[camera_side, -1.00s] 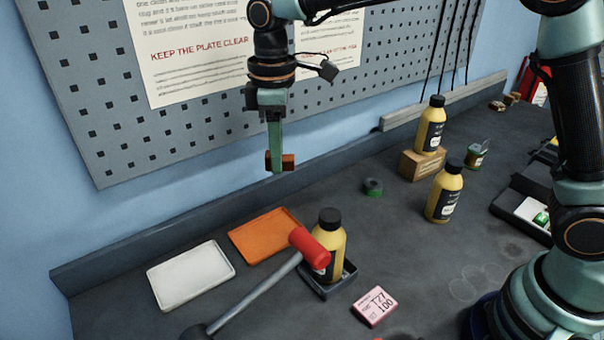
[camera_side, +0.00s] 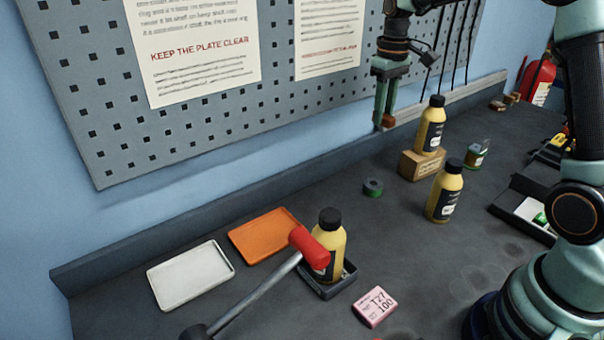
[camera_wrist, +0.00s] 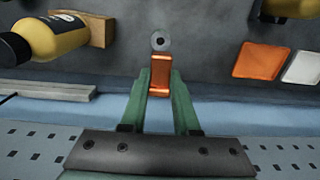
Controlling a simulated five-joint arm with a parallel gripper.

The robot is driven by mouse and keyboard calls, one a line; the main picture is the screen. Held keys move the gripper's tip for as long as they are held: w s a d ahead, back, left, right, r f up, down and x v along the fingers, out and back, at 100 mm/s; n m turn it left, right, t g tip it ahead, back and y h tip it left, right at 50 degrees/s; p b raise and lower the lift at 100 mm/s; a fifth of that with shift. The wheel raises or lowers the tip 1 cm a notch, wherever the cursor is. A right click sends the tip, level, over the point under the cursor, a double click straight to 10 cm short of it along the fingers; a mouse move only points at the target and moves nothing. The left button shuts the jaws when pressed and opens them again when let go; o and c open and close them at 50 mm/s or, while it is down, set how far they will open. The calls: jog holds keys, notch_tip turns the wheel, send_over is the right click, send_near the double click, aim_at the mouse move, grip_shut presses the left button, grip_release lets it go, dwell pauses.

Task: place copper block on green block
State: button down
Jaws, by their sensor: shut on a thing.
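My gripper (camera_side: 384,122) is shut on the copper block (camera_side: 388,121), held in the air near the back wall, left of the bottle on the wooden block. In the wrist view the copper block (camera_wrist: 161,72) shows between the green fingertips. A small green piece (camera_side: 540,218) lies on a white surface in the dark tray at the right, partly cut off by my arm; I cannot tell its full shape. A small round grey-and-green piece with a hole (camera_side: 373,187) sits on the bench below my gripper; it also shows just beyond the copper block in the wrist view (camera_wrist: 160,42).
One yellow bottle (camera_side: 430,128) stands on a wooden block (camera_side: 421,165), another (camera_side: 445,192) on the bench. A third bottle (camera_side: 329,240) stands in a small tray behind a red-headed hammer (camera_side: 309,246). Orange (camera_side: 264,236) and white (camera_side: 190,275) trays lie left. The bench's middle is mostly clear.

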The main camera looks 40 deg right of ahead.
aim_at(372, 182)
notch_tip(372, 182, down, 17)
jog(key=shift+r, duration=0.2)
jog(key=shift+f, duration=0.15)
dwell(0.3)
jog(key=c, duration=0.6)
grip_release()
notch_tip(372, 182, up, 12)
jog(key=shift+s+a+r+t, duration=0.95)
jog(key=shift+s+a+r, duration=0.8)
jog(key=shift+s, duration=0.9)
jog(key=shift+s+a+r+t, duration=0.9)
jog(key=shift+s+a+r, duration=0.55)
jog(key=shift+s+a, duration=0.85)
jog(key=shift+s+a+r+t, duration=0.95)
jog(key=shift+s+a+r, duration=0.6)
jog(key=shift+s, duration=1.4)
